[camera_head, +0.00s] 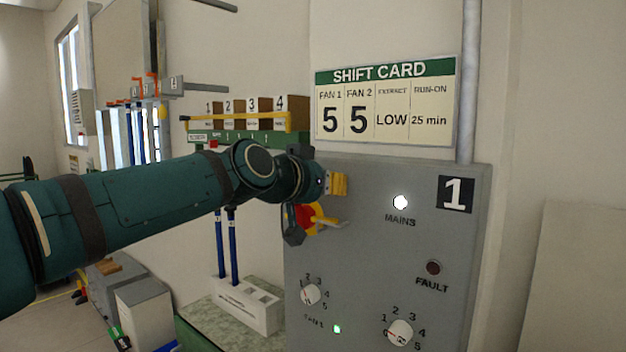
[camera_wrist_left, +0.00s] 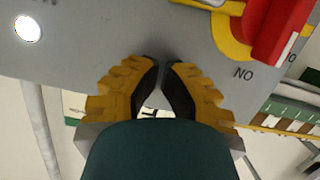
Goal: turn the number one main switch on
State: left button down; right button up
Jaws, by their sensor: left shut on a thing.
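The number one main switch (camera_head: 313,219) has a red handle on a yellow plate, at the left side of the grey panel marked 1. It is partly hidden by my left wrist. In the left wrist view the red handle (camera_wrist_left: 272,27) is at the upper right, one end close to the upside-down ON lettering. The MAINS lamp (camera_head: 400,202) glows white. My left gripper (camera_head: 343,184) is just above and right of the switch, in front of the panel. Its fingertips (camera_wrist_left: 163,68) are nearly together, apart from the red handle; I see nothing between them. My right gripper is out of view.
The panel (camera_head: 370,240) also bears a dark FAULT lamp (camera_head: 433,267) and two dials, the left dial (camera_head: 310,294) and right dial (camera_head: 401,332). A shift card (camera_head: 386,105) hangs above. A rack of numbered boxes (camera_head: 245,112) stands behind my arm.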

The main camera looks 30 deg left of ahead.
aim_at(338, 206)
pick_arm(q)
jog(key=shift+s+d+f+b, duration=0.1)
jog(key=shift+f+b, duration=0.1)
jog(key=shift+f, duration=0.7)
jog(key=shift+s+d+f+b, duration=0.1)
jog(key=shift+f+b, duration=0.05)
jog(key=shift+f, duration=0.7)
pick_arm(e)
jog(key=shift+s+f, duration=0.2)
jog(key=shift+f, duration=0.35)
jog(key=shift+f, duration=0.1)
